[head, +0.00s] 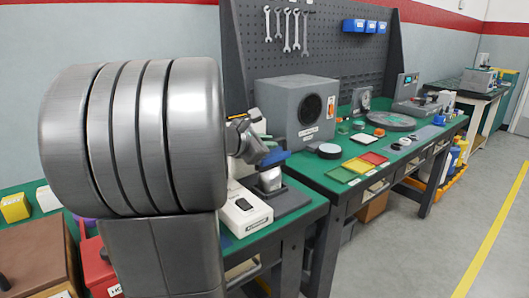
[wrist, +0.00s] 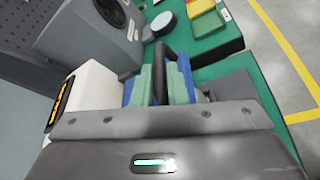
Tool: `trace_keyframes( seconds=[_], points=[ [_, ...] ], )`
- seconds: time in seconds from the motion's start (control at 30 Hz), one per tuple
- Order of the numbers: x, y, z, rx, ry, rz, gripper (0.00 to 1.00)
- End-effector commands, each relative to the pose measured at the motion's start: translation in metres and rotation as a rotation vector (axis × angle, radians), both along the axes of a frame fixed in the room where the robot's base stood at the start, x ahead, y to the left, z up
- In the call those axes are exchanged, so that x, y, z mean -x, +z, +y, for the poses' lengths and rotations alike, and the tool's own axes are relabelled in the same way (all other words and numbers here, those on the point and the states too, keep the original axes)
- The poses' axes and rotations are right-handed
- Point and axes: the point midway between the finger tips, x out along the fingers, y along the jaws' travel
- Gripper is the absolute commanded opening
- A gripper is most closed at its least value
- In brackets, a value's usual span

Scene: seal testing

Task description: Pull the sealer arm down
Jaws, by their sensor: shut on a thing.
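My gripper (wrist: 160,88) is shut on a dark bar-like handle (wrist: 163,54) that stands up between its green and blue finger pads in the wrist view. The handle appears to belong to the sealer arm; the rest of that arm is hidden behind the gripper body. A white housing (wrist: 92,88) with an orange-lit display sits just left of the fingers. In the head view my gripper (head: 272,157) is above a shiny metal piece and a dark base (head: 291,199). A white unit (head: 244,212) with a dark panel is beside them. My arm hides much of this area.
A grey box with a round port (head: 297,106) stands behind on the green bench. Green, yellow and red trays (head: 358,165) and a white-topped round piece (head: 329,151) lie to the right. Tools hang on a pegboard (head: 335,40). The floor at right is clear.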

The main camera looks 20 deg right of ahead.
Motion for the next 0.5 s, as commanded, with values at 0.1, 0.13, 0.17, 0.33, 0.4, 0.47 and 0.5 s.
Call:
trace_keyframes(
  seconds=[0.1,0.13,0.17,0.33,0.4,0.47,0.5],
  points=[
    [0.0028,-0.0092,-0.0011,-0.014,-0.001,-0.038,0.00],
    [0.0031,-0.0096,-0.0012,-0.016,-0.001,-0.045,0.00],
    [0.0034,-0.0101,-0.0012,-0.019,-0.001,-0.052,0.00],
    [0.0045,-0.0114,-0.0016,-0.030,-0.001,-0.079,0.00],
    [0.0047,-0.0116,-0.0016,-0.033,-0.001,-0.085,0.00],
    [0.0049,-0.0116,-0.0018,-0.034,-0.001,-0.088,0.00],
    [0.0050,-0.0116,-0.0018,-0.034,-0.001,-0.089,0.00]
  ],
)
